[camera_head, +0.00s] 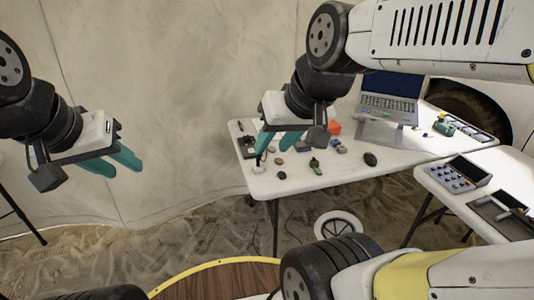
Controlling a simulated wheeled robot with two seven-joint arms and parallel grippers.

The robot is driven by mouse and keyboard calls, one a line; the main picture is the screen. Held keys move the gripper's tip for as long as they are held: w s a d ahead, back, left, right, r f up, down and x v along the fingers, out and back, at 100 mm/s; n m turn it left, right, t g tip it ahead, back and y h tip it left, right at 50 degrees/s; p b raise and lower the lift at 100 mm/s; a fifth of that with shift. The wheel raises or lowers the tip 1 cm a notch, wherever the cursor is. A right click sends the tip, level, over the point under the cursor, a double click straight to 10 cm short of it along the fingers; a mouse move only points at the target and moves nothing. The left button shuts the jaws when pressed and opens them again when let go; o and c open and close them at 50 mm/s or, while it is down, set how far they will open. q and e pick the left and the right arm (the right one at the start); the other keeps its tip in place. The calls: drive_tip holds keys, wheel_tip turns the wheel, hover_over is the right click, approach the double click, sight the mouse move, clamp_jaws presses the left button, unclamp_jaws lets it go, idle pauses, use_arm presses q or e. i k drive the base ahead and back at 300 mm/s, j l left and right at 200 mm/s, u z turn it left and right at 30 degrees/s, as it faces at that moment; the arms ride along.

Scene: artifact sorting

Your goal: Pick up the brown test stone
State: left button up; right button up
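A dark brown oval stone (370,159) lies on the white table (330,172), right of the middle of its top. Two smaller brownish stones, one (281,175) near the front left and one (279,161) just behind it, lie on the same table. I cannot tell for sure which is the brown test stone. My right gripper (273,149) has teal fingers spread apart, empty, and appears over the table's left part. My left gripper (122,170) is also open and empty, in the air left of the table.
A laptop (390,97) stands on a raised stand at the table's back. An orange object (334,128), a green tool (316,167) and other small items lie on the table. A second white table (447,192) with a keypad device (460,175) stands at the right. Sandy floor lies below.

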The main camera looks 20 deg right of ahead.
sight(278, 161)
drive_tip(key=i+l, duration=0.7)
drive_tip(key=i, duration=0.15)
